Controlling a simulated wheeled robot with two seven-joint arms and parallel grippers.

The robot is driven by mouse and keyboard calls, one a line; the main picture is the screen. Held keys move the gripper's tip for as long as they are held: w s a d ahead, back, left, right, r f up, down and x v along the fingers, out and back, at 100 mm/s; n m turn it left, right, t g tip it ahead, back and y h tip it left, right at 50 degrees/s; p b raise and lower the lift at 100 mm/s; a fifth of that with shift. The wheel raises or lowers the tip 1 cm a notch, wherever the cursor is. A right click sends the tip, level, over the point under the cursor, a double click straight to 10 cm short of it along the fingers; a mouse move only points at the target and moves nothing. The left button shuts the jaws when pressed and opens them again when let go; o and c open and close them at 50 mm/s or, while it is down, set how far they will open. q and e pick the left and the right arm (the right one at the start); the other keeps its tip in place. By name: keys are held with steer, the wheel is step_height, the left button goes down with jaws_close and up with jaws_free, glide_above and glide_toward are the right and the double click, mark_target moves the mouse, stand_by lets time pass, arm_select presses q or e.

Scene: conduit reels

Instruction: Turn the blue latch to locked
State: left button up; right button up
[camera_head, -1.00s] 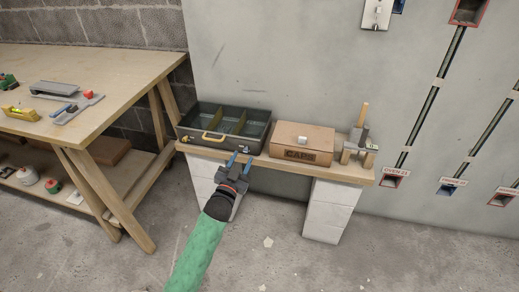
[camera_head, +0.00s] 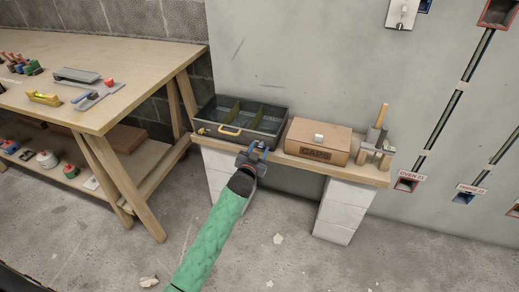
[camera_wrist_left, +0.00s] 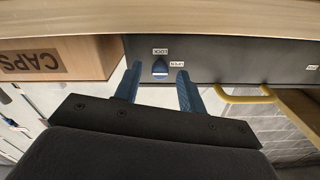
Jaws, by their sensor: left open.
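The blue latch (camera_wrist_left: 160,69) is on the front of the dark grey toolbox (camera_wrist_left: 220,58) in the left wrist view, where the scene is upside down. One label by it reads LOCK and another reads OPEN; I cannot tell its exact angle. My left gripper (camera_wrist_left: 155,82) is open, its blue fingers on either side of the latch and apart from it. In the head view the left gripper (camera_head: 257,150) is at the right part of the toolbox's front (camera_head: 215,131) and covers the latch. My right gripper is not in view.
The toolbox stands open on a wooden shelf (camera_head: 358,176) beside a CAPS box (camera_head: 318,141). A yellow handle (camera_wrist_left: 245,97) is near the gripper on the toolbox front. A workbench (camera_head: 150,70) stands left. The wall to the right carries conduits.

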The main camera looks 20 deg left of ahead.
arm_select(q)
steer(key=shift+w, duration=0.4)
jaws_close()
